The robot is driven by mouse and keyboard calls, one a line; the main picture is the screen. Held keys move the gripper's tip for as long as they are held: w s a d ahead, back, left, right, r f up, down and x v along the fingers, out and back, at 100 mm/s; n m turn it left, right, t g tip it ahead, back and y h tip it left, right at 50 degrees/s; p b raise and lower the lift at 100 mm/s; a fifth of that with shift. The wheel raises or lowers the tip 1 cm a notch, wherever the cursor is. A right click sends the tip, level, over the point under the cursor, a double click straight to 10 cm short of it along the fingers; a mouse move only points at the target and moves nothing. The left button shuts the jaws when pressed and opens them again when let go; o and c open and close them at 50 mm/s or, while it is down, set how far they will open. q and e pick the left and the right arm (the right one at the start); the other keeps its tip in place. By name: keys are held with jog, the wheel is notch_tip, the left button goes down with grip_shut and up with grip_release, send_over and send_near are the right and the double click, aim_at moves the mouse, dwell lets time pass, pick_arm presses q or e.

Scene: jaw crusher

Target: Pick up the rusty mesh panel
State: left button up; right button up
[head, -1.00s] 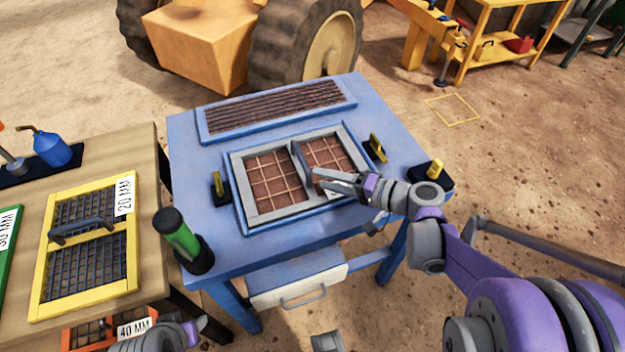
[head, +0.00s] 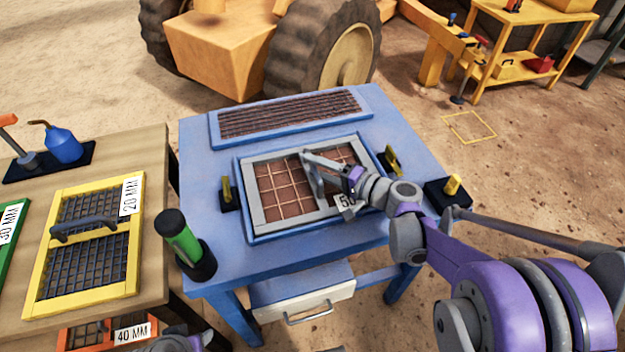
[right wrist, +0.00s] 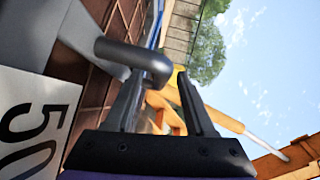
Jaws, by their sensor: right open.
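The rusty mesh panel (head: 278,188) has a grey frame, brown mesh and a raised grey handle across its middle. It lies flat in a blue recess on the blue table (head: 205,250). A white "50" label marks its front edge and shows large in the right wrist view (right wrist: 30,125). My right gripper (head: 312,160) is open at the handle, partly hiding it. In the right wrist view the handle (right wrist: 138,58) crosses near the tip of the left finger; a firm hold does not show. Only a bit of my left arm's end (head: 178,344) shows at the bottom edge.
Yellow-handled black clamps (head: 228,194) flank the recess. A slatted rusty panel (head: 290,112) lies behind it. A green cylinder (head: 180,235) stands at the table's front left corner. A wooden table (head: 150,165) with a yellow 20 MM panel (head: 40,290) is on the left.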

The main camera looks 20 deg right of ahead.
jog(key=shift+w+a, duration=0.35)
jog(key=shift+w, duration=0.1)
grip_shut()
dwell(1.1)
